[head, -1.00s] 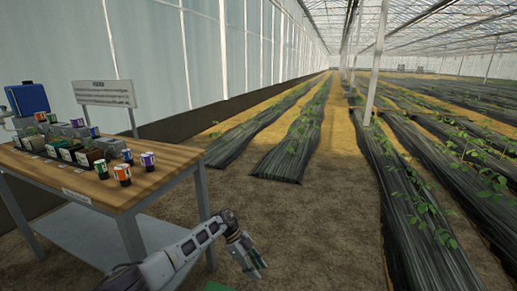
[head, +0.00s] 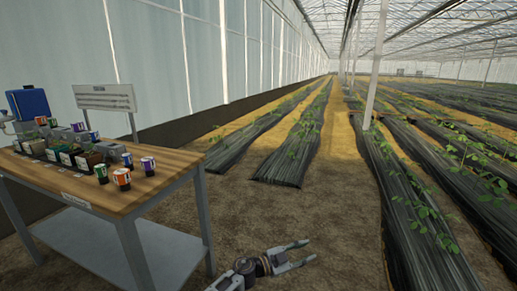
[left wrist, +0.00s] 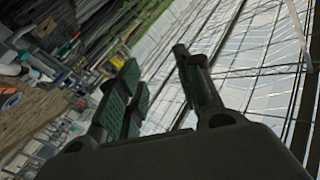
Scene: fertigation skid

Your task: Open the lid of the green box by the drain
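My left gripper (head: 308,251) is low at the bottom middle of the head view, in front of the dirt floor and pointing right. Its two fingers are apart with nothing between them. They also show spread and empty in the left wrist view (left wrist: 157,82). I cannot make out a green box, its lid or a drain in either current view. My right gripper is not in view.
A wooden-topped table (head: 150,187) with several small labelled cans and pots stands at the left. A blue container (head: 29,102) and a sign (head: 105,97) are behind it. Covered plant rows (head: 295,150) run into the distance. Bare floor (head: 310,215) lies between.

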